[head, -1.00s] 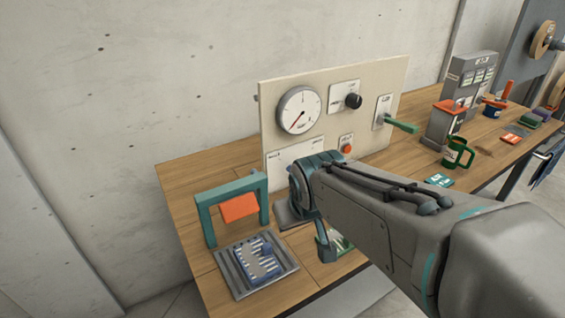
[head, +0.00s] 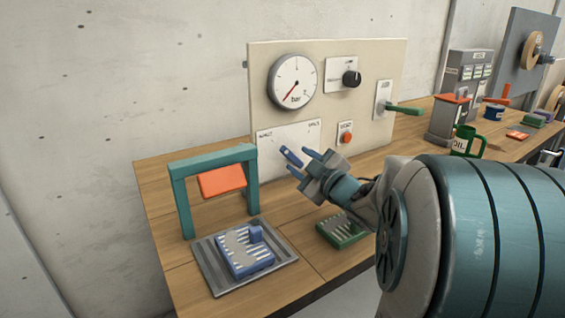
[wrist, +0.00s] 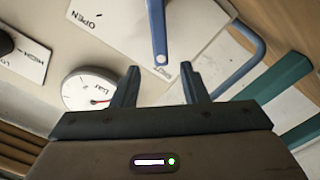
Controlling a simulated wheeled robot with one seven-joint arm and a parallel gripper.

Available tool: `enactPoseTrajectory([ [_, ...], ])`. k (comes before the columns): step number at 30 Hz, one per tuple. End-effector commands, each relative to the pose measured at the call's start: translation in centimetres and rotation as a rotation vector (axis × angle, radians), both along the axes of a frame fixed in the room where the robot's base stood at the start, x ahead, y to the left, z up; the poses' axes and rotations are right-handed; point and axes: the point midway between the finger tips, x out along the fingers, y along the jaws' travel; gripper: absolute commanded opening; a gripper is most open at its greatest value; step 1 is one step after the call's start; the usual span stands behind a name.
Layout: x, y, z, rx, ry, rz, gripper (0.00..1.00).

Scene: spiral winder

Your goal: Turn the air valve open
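The air valve appears to be the blue lever (wrist: 158,30) on a white plate (wrist: 190,30) marked OPEN in the wrist view. In the head view, the plate (head: 275,137) is at the panel's lower left, and a short blue piece of the lever (head: 290,156) shows beside my fingers. My gripper (head: 309,163) points toward this plate. In the wrist view my gripper (wrist: 160,82) is open, with nothing between its fingers. The lever's rounded end appears just beyond the gap; I cannot tell the exact distance. My gripper hides part of the lever in the head view.
The panel (head: 350,60) also carries a gauge (head: 293,82), a black knob (head: 351,78), a green lever (head: 404,109) and an orange button (head: 346,138). A teal frame (head: 180,205) stands left. A blue block (head: 245,255) and a green block (head: 342,230) lie in front.

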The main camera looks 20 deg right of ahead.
Motion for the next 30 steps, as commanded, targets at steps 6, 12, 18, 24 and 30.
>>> enactPoseTrajectory([
  [6,2.0,0.5,-0.1,-0.006,-0.008,0.014,0.4],
  [12,5.1,1.2,-0.1,-0.006,-0.007,0.013,0.4],
  [18,7.0,1.5,-0.1,-0.005,-0.007,0.011,0.4],
  [24,7.3,1.5,0.0,-0.004,-0.007,0.01,0.4],
  [30,7.3,1.5,0.0,-0.003,-0.007,0.009,0.18],
])
